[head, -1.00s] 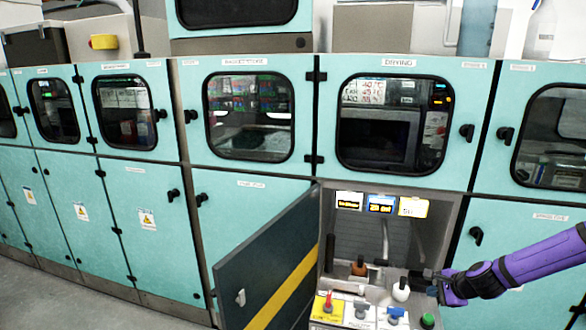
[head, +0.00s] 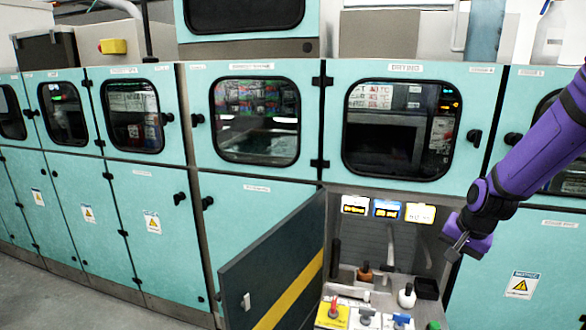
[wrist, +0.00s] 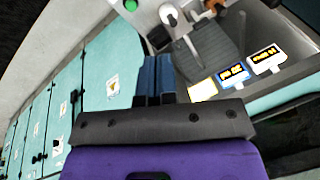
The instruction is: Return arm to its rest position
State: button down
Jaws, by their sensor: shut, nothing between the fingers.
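My purple arm comes in from the right in the head view.
An open compartment door (head: 275,268) with a yellow stripe juts out left of the compartment. Teal cabinets (head: 255,225) line the wall. The grey floor (head: 80,300) is clear at left.

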jog(key=s+a+r+n+t+h, duration=0.1)
jog(key=s+a+r+n, duration=0.15)
jog(key=s+r, duration=0.45)
jog(key=s+a+r+n+h, duration=0.1)
jog(key=s+a+r+n, duration=0.15)
jog(key=s+r, duration=0.45)
jog(key=s+a+r+n+t+y, duration=0.1)
jog(key=s+a+r+n, duration=0.1)
jog(key=s+r, duration=0.6)
jog(key=s, duration=0.4)
jog(key=shift+a+r+n, duration=0.2)
jog(key=shift+r+n, duration=0.1)
